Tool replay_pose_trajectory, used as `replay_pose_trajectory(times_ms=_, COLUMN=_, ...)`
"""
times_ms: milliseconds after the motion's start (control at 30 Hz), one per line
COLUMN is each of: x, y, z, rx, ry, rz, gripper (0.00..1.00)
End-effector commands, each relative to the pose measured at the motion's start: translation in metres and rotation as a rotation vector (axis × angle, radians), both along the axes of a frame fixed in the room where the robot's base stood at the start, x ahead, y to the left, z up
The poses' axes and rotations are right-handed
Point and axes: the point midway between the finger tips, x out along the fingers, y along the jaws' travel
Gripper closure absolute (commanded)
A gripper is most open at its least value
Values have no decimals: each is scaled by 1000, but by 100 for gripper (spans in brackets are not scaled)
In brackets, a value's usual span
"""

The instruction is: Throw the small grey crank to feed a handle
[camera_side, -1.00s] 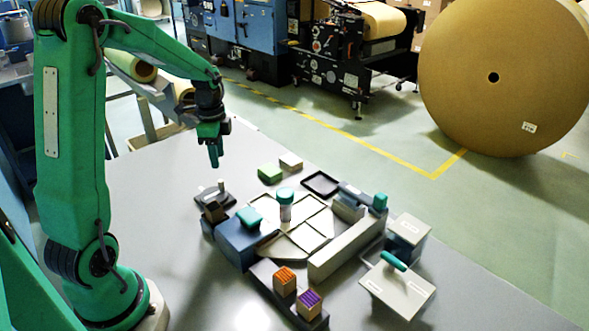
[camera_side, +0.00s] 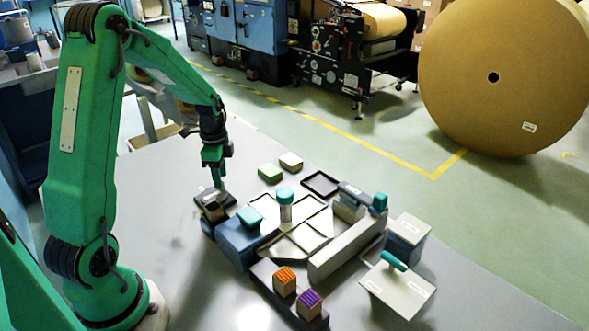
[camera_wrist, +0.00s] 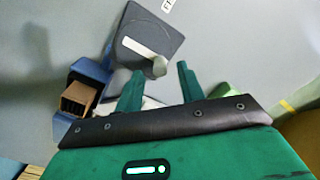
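The small grey crank (camera_side: 207,193) stands on the near-left part of the table, behind the blue block. In the wrist view its dark grey base (camera_wrist: 165,32), a light bar and a pale grey knob (camera_wrist: 159,67) show. My gripper (camera_side: 218,186) points down at the crank. In the wrist view my gripper's two green fingers (camera_wrist: 159,72) are apart, with the knob appearing between their tips. Contact with the knob cannot be told. A teal handle (camera_side: 394,260) sits on a pale grey plate (camera_side: 404,291) at the right.
A blue block (camera_side: 240,243) with a teal piece (camera_side: 249,217) adjoins the crank. Pale trays (camera_side: 300,240), a teal-capped post (camera_side: 285,205) and a long grey block (camera_side: 345,250) fill the middle. Orange-topped (camera_side: 285,280) and purple-topped (camera_side: 309,302) blocks stand in front. The left tabletop is clear.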

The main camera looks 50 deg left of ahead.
Motion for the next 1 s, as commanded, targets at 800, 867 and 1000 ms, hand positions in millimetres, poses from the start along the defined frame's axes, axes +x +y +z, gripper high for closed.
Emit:
replay_pose_trajectory(times_ms=800, x=0, y=0, z=-13, rx=0, ry=0, rz=0, gripper=100)
replay_pose_trajectory(times_ms=867, x=0, y=0, z=-13, rx=0, ry=0, rz=2, gripper=100)
replay_pose_trajectory(times_ms=1000, x=0, y=0, z=-13, rx=0, ry=0, rz=15, gripper=100)
